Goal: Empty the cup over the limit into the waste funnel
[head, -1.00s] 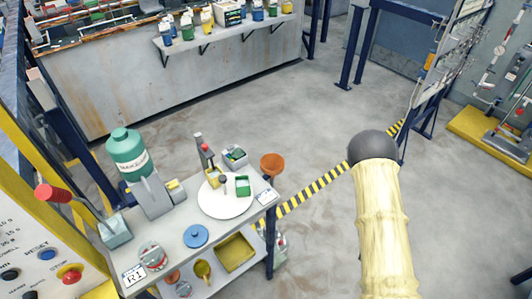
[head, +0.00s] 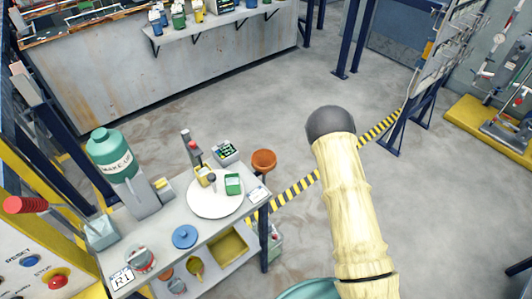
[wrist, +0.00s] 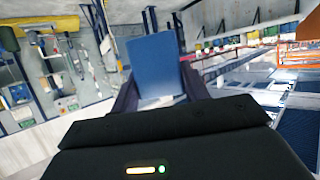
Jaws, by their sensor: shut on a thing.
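In the wrist view a blue flat-sided thing, perhaps a cup (wrist: 155,62), stands between the two dark fingers of my gripper (wrist: 153,85), which is shut on it. Its opening and contents do not show. In the head view my gripper is out of sight; only my arm in a pale yellow sleeve shows. An orange funnel (head: 264,161) sits at the far right corner of the bench. A yellow cup (head: 204,176) and a green container (head: 233,184) stand on a white round plate (head: 208,205) on the bench.
The bench (head: 155,233) also carries a teal bottle (head: 112,156) on a grey stand and a blue round lid (head: 185,236). A yellow tray (head: 228,247) is on its lower shelf. A wall shelf (head: 222,22) holds several coloured cups.

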